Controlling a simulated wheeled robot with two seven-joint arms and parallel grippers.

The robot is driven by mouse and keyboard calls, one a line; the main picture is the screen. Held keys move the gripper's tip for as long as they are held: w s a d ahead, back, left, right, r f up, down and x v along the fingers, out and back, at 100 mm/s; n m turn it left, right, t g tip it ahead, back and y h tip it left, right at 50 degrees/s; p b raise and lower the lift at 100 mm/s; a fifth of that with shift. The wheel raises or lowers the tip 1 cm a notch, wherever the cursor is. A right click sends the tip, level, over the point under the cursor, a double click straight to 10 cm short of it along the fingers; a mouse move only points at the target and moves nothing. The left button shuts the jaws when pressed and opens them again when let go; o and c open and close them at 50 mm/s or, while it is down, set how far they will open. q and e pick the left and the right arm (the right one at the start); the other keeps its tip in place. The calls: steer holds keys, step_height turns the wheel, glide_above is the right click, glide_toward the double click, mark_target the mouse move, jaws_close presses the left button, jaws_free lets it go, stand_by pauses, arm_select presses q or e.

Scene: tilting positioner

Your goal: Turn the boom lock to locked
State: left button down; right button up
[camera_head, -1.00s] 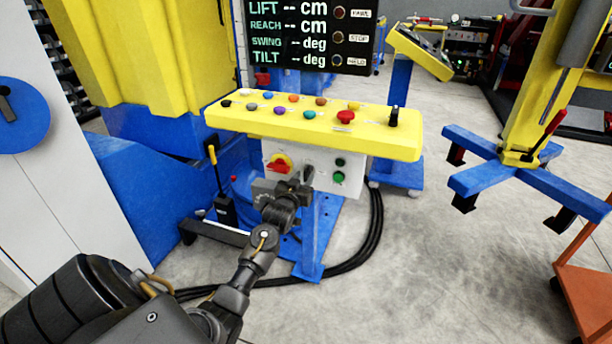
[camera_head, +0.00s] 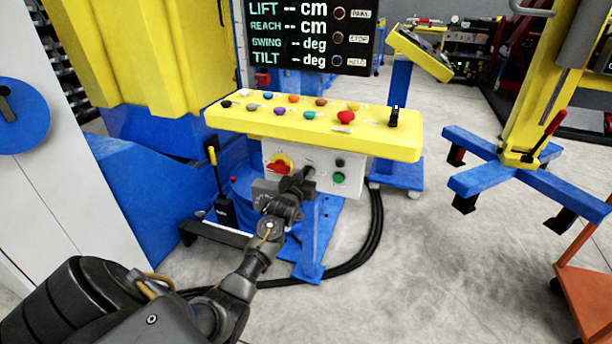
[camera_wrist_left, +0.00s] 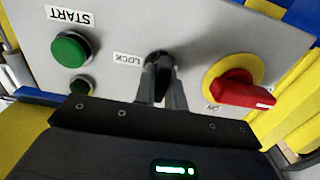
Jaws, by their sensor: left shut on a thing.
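The boom lock is a small black knob (camera_wrist_left: 158,59) beside a LOCK label on a light grey panel (camera_wrist_left: 195,30). In the left wrist view, the fingers of my left gripper (camera_wrist_left: 163,82) are on both sides of this knob, shut on it. In the head view, my left gripper (camera_head: 307,173) reaches the front of the panel under the yellow console and hides most of the knob. I cannot tell which position the knob points to. My right gripper is not in view.
A red rotary switch on a yellow disc (camera_wrist_left: 243,90) is close beside the gripper. A green START button (camera_wrist_left: 70,49) is on the other side. The yellow console (camera_head: 270,125) with several coloured buttons overhangs the panel. Black cables (camera_head: 375,215) lie on the floor.

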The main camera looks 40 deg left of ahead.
arm_select(q)
steer(key=shift+m, duration=0.3)
steer(key=m+p, duration=0.4)
steer(key=m, duration=0.5)
steer(key=shift+d, duration=0.15)
steer(key=m+p, duration=0.1)
steer(key=m, duration=0.4)
steer(key=m+p, duration=0.1)
steer(key=m, duration=0.1)
steer(key=shift+f+m, duration=0.2)
steer(key=shift+m, duration=0.4)
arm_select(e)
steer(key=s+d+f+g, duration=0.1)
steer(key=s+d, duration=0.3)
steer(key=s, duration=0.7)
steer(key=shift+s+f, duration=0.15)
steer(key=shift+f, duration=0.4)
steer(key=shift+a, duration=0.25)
